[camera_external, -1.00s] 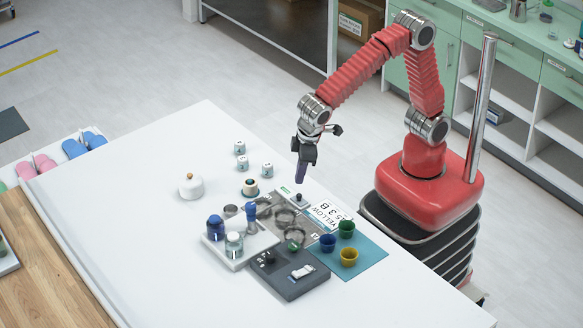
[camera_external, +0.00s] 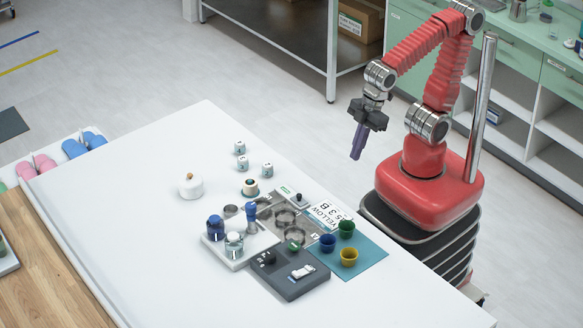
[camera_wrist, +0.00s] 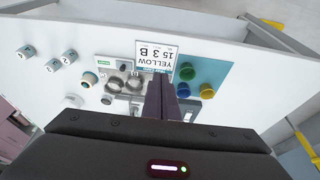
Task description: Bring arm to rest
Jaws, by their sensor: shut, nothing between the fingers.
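My gripper (camera_external: 356,153) is shut and empty, with dark purple fingers pointing down. In the external view it hangs in the air beyond the table's right edge, close to my red base, and touches nothing. In the wrist view the closed fingers (camera_wrist: 161,98) stand in front of the table items and hide part of the tray behind them. My arm is bent, with its elbow high above the base.
The white table (camera_external: 130,190) holds a sign card (camera_external: 328,214), a teal mat (camera_external: 365,262) with green, blue and yellow cups, a grey tray (camera_external: 290,278), a white tray (camera_external: 237,259) and a lidded white jar (camera_external: 190,186). Green cabinets (camera_external: 530,60) stand behind my arm.

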